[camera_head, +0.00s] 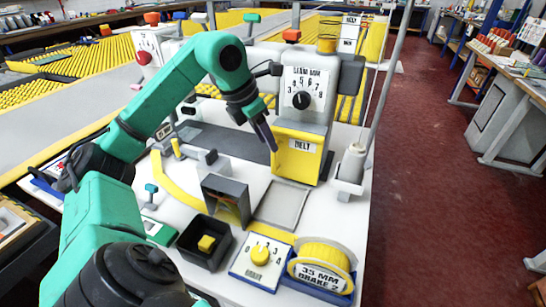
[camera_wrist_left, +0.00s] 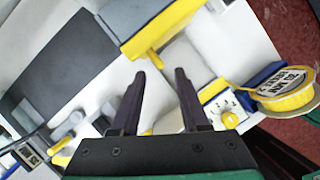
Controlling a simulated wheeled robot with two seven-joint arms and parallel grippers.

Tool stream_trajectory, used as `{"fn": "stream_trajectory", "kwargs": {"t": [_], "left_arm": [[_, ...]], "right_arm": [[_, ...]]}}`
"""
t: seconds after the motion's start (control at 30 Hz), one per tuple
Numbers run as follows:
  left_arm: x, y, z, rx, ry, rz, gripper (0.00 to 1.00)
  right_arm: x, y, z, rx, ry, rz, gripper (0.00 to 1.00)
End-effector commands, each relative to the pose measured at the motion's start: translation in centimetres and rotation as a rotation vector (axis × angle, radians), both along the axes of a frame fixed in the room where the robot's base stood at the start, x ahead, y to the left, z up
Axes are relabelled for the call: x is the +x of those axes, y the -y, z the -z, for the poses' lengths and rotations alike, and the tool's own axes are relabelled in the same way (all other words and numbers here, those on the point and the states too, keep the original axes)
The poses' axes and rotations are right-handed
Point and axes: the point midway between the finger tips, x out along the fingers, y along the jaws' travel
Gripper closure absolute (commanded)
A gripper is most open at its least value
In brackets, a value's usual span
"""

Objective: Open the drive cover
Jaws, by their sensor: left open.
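The drive cover is a yellow panel marked "BELT" (camera_head: 297,157) on the front of the grey machine head, below a numbered dial. It appears closed. In the left wrist view the yellow cover (camera_wrist_left: 163,28) is at the top, with a small yellow handle (camera_wrist_left: 153,59) sticking out toward the fingers. My left gripper (camera_head: 272,146) is beside the cover's left edge. In the left wrist view my open left gripper (camera_wrist_left: 161,73) has its two dark fingertips spread just below the handle, with nothing between them. My right gripper is not in view.
On the white table stand a yellow tape reel (camera_head: 322,257), a brake dial box (camera_head: 261,259), a black bin (camera_head: 204,243) and a grey open box (camera_head: 226,198). A thin pole (camera_head: 385,95) rises right of the machine. Red floor lies beyond the table's right edge.

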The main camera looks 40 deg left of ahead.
Motion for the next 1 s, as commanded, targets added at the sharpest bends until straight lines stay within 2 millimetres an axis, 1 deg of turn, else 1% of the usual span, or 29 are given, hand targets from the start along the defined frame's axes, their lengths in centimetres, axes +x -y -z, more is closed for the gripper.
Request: {"fn": "stream_trajectory", "kwargs": {"t": [0.03,0.1,0.23,0.37,0.57,0.7,1.0], "left_arm": [[0.4,0.2,1.4,-0.003,-0.004,0.003,0.55],[1.0,0.4,2.9,-0.004,-0.003,0.002,0.55],[1.9,0.6,4.8,-0.004,-0.001,0.002,0.55],[2.3,0.7,5.6,-0.001,0.002,0.000,0.55],[2.3,0.7,5.6,-0.001,0.002,0.000,0.55],[2.3,0.7,5.6,-0.002,0.001,0.001,1.00],[2.3,0.7,5.6,-0.003,0.001,0.002,1.00]], "right_arm": [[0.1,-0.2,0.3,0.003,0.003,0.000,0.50],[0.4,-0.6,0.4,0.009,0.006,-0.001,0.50],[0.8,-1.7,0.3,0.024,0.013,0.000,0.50],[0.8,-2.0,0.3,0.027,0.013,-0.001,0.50],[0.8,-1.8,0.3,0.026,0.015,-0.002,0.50],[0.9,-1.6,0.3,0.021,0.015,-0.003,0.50],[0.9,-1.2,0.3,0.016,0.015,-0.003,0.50]]}}
